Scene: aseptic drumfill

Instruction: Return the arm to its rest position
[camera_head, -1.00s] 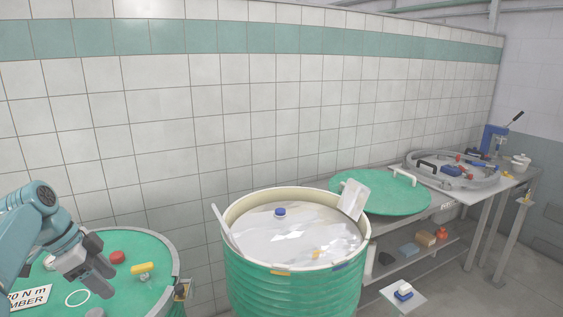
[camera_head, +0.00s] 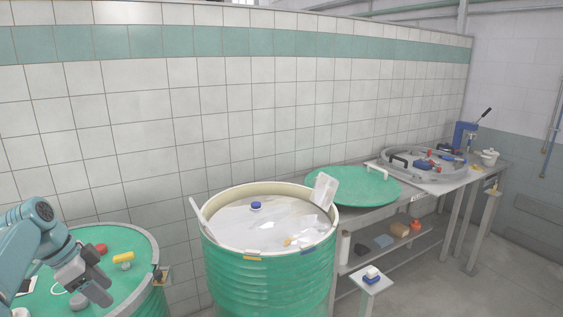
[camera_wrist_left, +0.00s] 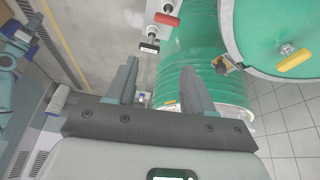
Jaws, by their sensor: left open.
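My left gripper (camera_head: 97,284) is at the lower left of the head view, in front of the closed green drum (camera_head: 138,243). In the left wrist view the left gripper (camera_wrist_left: 162,84) has its two dark fingers apart with nothing between them. The drum's green top also shows at the upper right of the left wrist view (camera_wrist_left: 250,30). My right gripper is in neither view.
An open green drum (camera_head: 265,285) holds a clear bag with a blue cap (camera_head: 256,205). A green lid (camera_head: 350,188) lies on the bench behind it. A small stand (camera_head: 371,282) is at the front. A yellow handle (camera_head: 123,257) and red knob (camera_head: 101,248) are on the left drum.

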